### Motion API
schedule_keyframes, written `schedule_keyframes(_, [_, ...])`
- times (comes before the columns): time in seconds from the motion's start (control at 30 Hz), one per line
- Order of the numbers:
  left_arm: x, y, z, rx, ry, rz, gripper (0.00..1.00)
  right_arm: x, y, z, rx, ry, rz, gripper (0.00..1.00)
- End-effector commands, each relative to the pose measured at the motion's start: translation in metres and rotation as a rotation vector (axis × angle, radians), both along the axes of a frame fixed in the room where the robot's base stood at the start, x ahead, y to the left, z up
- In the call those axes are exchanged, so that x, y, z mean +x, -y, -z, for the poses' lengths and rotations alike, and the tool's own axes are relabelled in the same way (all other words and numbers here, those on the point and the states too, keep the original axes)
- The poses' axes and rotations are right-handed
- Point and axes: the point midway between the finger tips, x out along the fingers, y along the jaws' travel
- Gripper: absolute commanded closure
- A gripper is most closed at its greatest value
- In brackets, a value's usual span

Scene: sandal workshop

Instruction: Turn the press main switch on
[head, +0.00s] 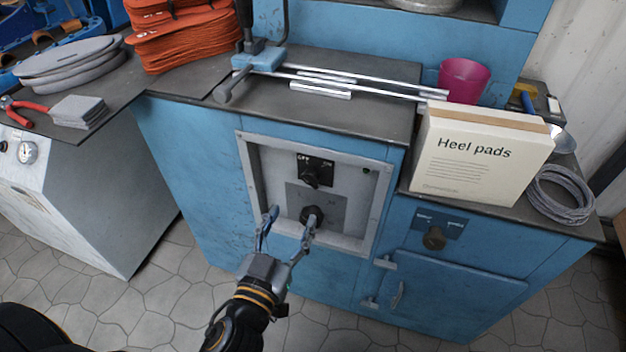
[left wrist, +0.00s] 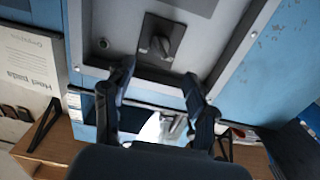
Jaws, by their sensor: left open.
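The press main switch (head: 311,178) is a dark knob on a black plate marked OFF and ON, in the recessed grey-framed panel of the blue press. Its exact pointing direction is hard to read. My left gripper (head: 290,217) is in front of the panel's lower part, fingers spread and empty. In the left wrist view, which looks upside down, a knob on a dark plate (left wrist: 160,44), seemingly the main switch, shows beyond and between the open fingertips (left wrist: 158,74). My right gripper does not show.
A Heel pads box (head: 478,158) and a pink cup (head: 464,80) stand on the press top, near metal rods (head: 350,83). A separate dark knob (head: 433,238) is on the lower right cabinet. The panel's raised frame (head: 247,165) surrounds the switches.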

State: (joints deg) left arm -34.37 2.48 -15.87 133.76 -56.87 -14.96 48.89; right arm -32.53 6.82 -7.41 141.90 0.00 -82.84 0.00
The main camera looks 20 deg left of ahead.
Motion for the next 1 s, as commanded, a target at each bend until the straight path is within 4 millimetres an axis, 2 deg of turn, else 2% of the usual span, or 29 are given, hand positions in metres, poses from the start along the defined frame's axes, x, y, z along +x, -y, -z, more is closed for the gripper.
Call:
schedule_keyframes(0.13, [0.028, 0.001, -0.003, 0.004, 0.004, 0.002, 0.43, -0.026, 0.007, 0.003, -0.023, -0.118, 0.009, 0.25])
schedule_keyframes(0.5, [0.089, 0.004, -0.001, 0.002, 0.002, 0.002, 0.43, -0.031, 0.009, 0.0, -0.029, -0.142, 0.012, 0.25])
schedule_keyframes(0.7, [0.103, 0.003, 0.001, 0.0, -0.001, 0.0, 0.43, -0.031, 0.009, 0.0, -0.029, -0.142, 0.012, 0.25])
schedule_keyframes(1.0, [0.105, 0.004, 0.001, 0.0, -0.002, 0.0, 0.43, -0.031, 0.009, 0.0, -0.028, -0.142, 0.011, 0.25])
